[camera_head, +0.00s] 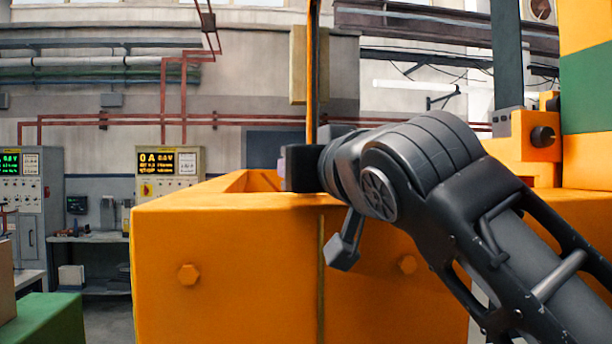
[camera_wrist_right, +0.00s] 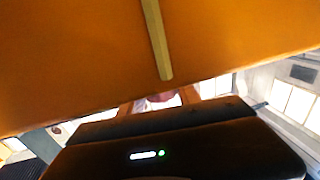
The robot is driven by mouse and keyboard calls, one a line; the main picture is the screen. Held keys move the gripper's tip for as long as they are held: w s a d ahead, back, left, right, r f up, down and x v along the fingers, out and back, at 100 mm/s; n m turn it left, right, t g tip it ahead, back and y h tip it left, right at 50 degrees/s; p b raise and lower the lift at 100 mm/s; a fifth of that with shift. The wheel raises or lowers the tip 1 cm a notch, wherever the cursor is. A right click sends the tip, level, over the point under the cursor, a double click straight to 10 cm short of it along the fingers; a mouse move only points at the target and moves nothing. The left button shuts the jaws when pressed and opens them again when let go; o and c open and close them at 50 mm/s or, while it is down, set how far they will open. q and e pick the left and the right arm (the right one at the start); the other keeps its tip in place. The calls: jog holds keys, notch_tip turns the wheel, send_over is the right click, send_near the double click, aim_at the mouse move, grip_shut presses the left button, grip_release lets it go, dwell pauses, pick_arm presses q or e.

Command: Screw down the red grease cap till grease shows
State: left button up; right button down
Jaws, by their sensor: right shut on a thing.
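My right gripper (camera_head: 287,168) is at the top edge of the orange machine housing (camera_head: 225,245), with my arm reaching in from the right. Its fingers are mostly hidden behind its dark body. In the right wrist view, a small dull-red patch, which looks like the red grease cap (camera_wrist_right: 160,97), shows just beyond the gripper body, under the orange surface. The gripper is shut on it. Most of the cap is hidden, and no grease can be made out. My left gripper is not in view.
The orange housing fills the middle, with a hex bolt (camera_head: 189,274) on its front and a vertical seam. A thin orange upright (camera_head: 312,75) rises behind my gripper. A green block (camera_head: 50,320) stands at lower left. Control cabinets (camera_head: 168,165) stand behind.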

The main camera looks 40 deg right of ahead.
aim_at(320, 204)
jog(key=shift+m+g+h, duration=0.4)
jog(key=shift+m+h, duration=0.2)
jog(key=shift+h, duration=0.2)
jog(key=shift+h, duration=0.3)
jog(key=c, duration=0.9)
grip_release()
jog(key=shift+o, duration=0.2)
jog(key=shift+s+a, duration=0.2)
jog(key=shift+s, duration=0.3)
jog(key=b+v, duration=0.2)
jog(key=v, duration=0.4)
jog(key=shift+s+a, duration=0.25)
jog(key=shift+s, duration=0.1)
